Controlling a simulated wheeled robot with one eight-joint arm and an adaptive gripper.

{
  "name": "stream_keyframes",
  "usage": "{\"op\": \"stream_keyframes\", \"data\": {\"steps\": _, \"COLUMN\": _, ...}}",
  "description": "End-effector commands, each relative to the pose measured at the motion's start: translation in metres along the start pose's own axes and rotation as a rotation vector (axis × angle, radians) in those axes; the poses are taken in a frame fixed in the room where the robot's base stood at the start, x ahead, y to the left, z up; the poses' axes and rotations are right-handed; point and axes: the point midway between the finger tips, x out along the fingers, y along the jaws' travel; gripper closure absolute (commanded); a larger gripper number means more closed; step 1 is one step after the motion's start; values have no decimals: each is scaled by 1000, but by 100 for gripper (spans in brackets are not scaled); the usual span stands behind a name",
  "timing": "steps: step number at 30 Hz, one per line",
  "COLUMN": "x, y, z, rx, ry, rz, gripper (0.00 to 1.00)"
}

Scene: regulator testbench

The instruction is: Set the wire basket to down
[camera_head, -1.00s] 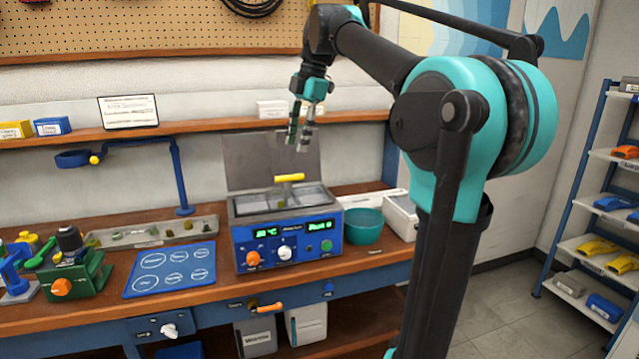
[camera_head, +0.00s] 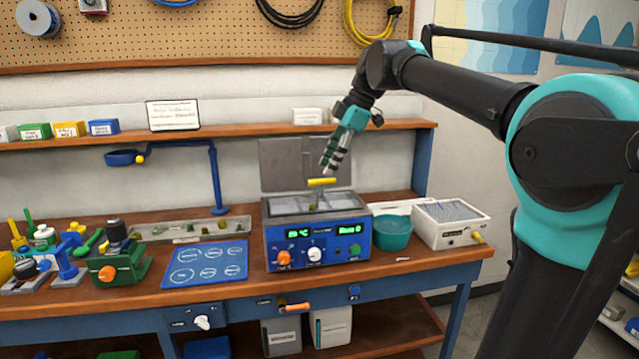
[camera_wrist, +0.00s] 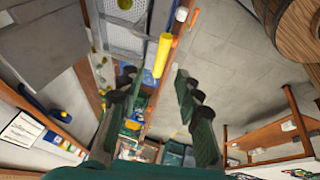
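The wire basket's yellow handle (camera_head: 322,182) stands up above the open tank of the blue bath unit (camera_head: 318,240). The basket itself is mostly hidden by the tank rim, and how high it sits is hard to tell. In the wrist view the yellow handle (camera_wrist: 162,56) lies beyond my fingertips, with grey mesh (camera_wrist: 122,38) beside it. My gripper (camera_head: 328,168) hangs just above the handle, pointing down. In the wrist view my gripper (camera_wrist: 152,92) has its fingers spread apart with nothing between them.
The bath's grey lid (camera_head: 288,166) stands open behind the tank. A teal bowl (camera_head: 392,233) and a white box (camera_head: 450,222) stand to the right. A blue mat (camera_head: 206,264) lies to the left. A shelf (camera_head: 230,134) runs behind my gripper.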

Motion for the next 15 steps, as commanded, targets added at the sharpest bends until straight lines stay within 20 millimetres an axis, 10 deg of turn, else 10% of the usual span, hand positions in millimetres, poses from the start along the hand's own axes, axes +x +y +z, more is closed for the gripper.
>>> {"op": "stream_keyframes", "data": {"steps": 15, "x": 65, "y": 0, "z": 0, "rx": 0, "ry": 0, "rz": 0, "gripper": 66}}
